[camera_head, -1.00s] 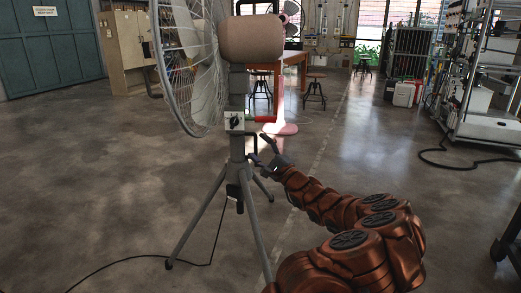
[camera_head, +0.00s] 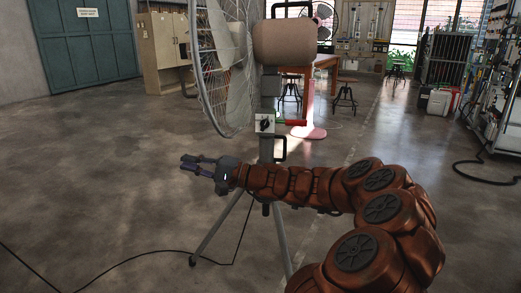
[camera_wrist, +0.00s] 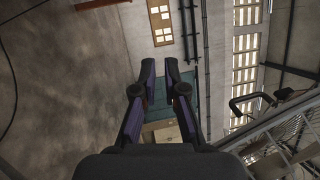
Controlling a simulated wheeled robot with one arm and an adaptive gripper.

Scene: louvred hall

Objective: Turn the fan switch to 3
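The pedestal fan has a wire cage (camera_head: 207,75) and a tan motor housing (camera_head: 285,42) on a grey tripod. Its switch is a dark knob (camera_head: 264,125) on a pale plate on the post below the motor; I cannot read its setting. My gripper (camera_head: 183,163) is left of the post and lower than the knob, apart from it, pointing left. My forearm crosses in front of the post. In the wrist view the two fingers (camera_wrist: 160,72) stand apart with nothing between them. The fan's cage edge (camera_wrist: 285,140) shows at lower right there.
A black handle (camera_head: 280,149) sticks out from the post below the knob. A black cable (camera_head: 150,260) runs over the floor. A cabinet (camera_head: 165,50) and a table (camera_head: 325,62) stand farther back.

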